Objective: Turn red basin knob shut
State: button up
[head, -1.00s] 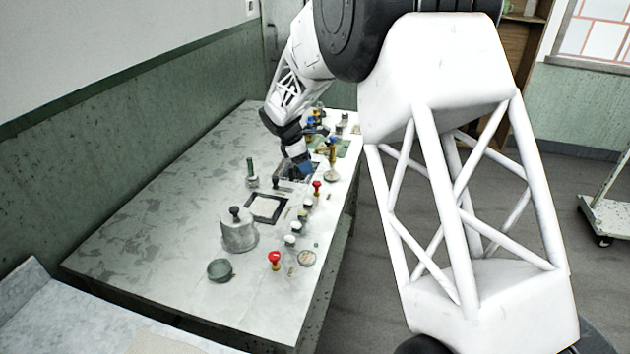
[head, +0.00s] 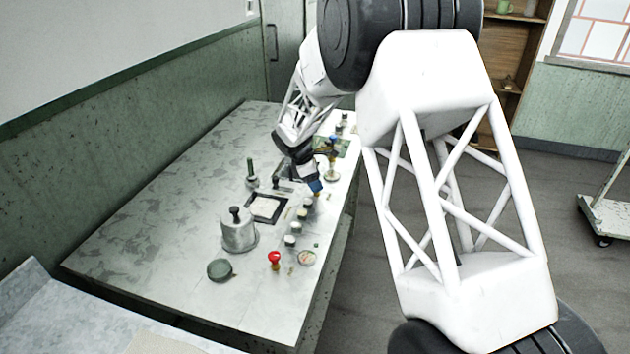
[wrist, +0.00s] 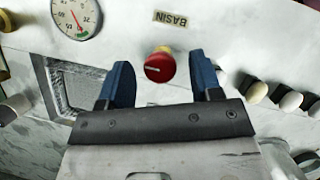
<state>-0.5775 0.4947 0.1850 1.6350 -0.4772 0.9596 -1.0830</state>
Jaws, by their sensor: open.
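The red basin knob (wrist: 159,66) shows in the wrist view as a round red cap on a yellowish base, with a "BASIN" label (wrist: 177,18) beside it. My gripper (wrist: 160,78) is open, its two blue fingers apart on either side of the knob's line. The knob sits between the fingertips in the picture; I cannot tell whether the tips reach down around it. In the head view my gripper (head: 315,186) is over the right edge of the table, and it hides this knob.
A second red knob (head: 274,257) stands nearer on the table (head: 150,220). A row of pale-capped knobs (wrist: 256,92) is close to the right finger. A dial gauge (wrist: 76,15) and a dark-framed recess (wrist: 75,85) lie to the left. A metal pot (head: 238,235) stands nearby.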

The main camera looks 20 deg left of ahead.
jog(key=c, duration=0.9)
jog(key=shift+m, duration=0.3)
jog(key=m, duration=0.2)
jog(key=m+g, duration=0.1)
jog(key=m, duration=0.1)
jog(key=shift+w+g, duration=0.15)
jog(key=shift+g, duration=0.15)
jog(key=m+g, duration=0.1)
jog(key=m, duration=0.3)
jog(key=shift+w+g, duration=0.1)
jog(key=shift+g, duration=0.3)
jog(key=m+g+y, duration=0.1)
jog(key=m, duration=0.4)
jog(key=shift+w+d, duration=0.1)
jog(key=shift+m+g+y, duration=0.6)
jog(key=shift+m+y, duration=0.1)
jog(key=shift+m, duration=1.5)
